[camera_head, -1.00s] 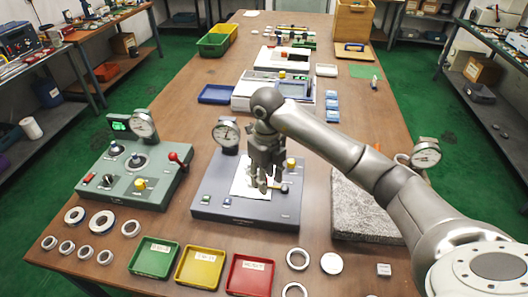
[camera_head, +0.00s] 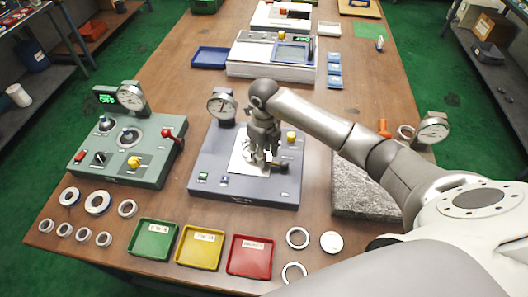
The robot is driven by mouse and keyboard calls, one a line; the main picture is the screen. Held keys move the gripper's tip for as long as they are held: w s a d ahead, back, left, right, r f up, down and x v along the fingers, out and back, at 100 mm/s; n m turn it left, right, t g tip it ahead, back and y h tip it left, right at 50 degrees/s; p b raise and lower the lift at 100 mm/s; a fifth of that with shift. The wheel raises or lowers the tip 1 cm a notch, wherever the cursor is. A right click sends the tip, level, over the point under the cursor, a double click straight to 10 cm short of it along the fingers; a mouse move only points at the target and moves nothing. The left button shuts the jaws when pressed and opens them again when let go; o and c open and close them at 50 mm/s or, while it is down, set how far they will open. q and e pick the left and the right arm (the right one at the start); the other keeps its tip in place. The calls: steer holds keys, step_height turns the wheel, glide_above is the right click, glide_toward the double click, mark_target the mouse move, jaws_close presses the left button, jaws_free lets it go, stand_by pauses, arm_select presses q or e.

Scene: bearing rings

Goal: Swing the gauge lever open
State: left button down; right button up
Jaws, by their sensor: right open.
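The dark grey gauge station (camera_head: 209,171) stands mid-table, with a round dial gauge (camera_head: 222,106) at its back left corner. A short lever with a dark knob (camera_head: 281,167) sticks out to the right near its middle. My right gripper (camera_head: 261,162) points down over the station's white plate (camera_head: 239,165), just left of the dark knob. It is open; whether a finger touches the lever cannot be told. The gripper hides the middle of the station and the lever's inner end. My left gripper is not in view.
A green-grey gauge station (camera_head: 150,150) with a red-knobbed lever (camera_head: 168,133) stands at left. Green (camera_head: 154,239), yellow (camera_head: 200,247) and red (camera_head: 250,256) trays lie in front, with several rings beside them. A granite slab (camera_head: 362,190) lies right, under my arm.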

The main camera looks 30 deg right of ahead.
steer(key=shift+f, duration=0.75)
jaws_close()
